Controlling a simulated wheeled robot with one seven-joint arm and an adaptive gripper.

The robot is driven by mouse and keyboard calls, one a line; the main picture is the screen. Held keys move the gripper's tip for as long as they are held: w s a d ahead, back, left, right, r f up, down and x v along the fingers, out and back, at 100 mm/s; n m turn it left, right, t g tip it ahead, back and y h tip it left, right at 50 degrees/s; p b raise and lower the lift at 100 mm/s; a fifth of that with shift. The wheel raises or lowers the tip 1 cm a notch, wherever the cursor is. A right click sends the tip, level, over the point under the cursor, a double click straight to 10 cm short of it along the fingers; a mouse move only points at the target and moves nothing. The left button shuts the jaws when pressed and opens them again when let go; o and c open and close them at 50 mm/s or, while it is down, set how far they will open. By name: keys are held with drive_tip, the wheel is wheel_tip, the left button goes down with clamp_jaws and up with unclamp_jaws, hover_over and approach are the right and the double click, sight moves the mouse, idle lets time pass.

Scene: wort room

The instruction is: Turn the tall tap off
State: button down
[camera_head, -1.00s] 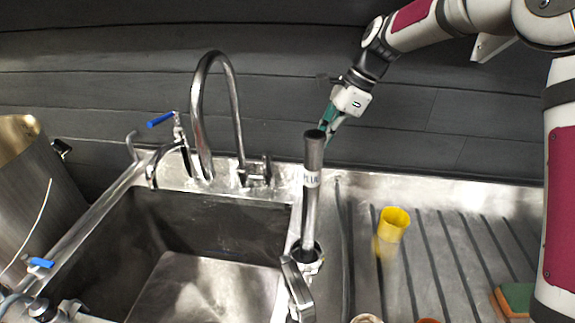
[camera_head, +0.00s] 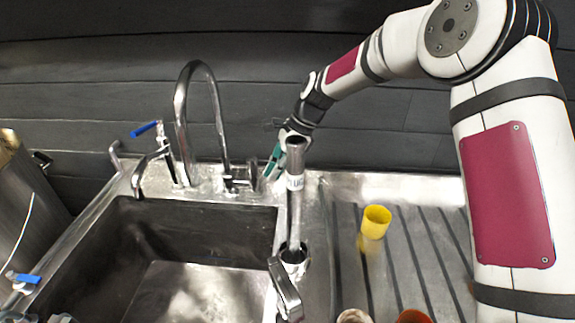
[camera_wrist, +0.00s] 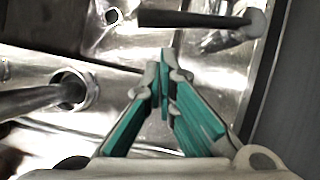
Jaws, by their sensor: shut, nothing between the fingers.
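The tall tap (camera_head: 181,100) is a steel gooseneck behind the sink. Its small lever and side valve (camera_head: 243,178) sit at the base of its right leg. My gripper (camera_head: 272,165) is low behind the labelled steel standpipe, just right of the tap's valve, partly hidden by the pipe. Its green fingers are together and empty; I cannot tell whether they touch the valve. In the wrist view my gripper (camera_wrist: 165,62) has its tips together above bright steel, with a dark bar above them and a pipe in a ring at left.
The standpipe (camera_head: 296,215) rises close in front of my gripper. A smaller tap with a blue lever (camera_head: 144,129) stands left. The sink basin (camera_head: 200,285) is empty. A yellow cup (camera_head: 375,222) stands on the ribbed drainer (camera_head: 425,245). A metal vessel (camera_head: 15,200) is at far left.

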sight(253, 169)
drive_tip(key=shift+s+a, duration=0.1)
drive_tip(key=shift+a, duration=0.45)
drive_tip(key=m+p, duration=0.1)
drive_tip(key=s+a+m+t+p, duration=0.1)
drive_tip(key=a+m+p, duration=0.1)
drive_tip(key=shift+s+a+t, duration=0.25)
drive_tip(key=shift+t, duration=0.05)
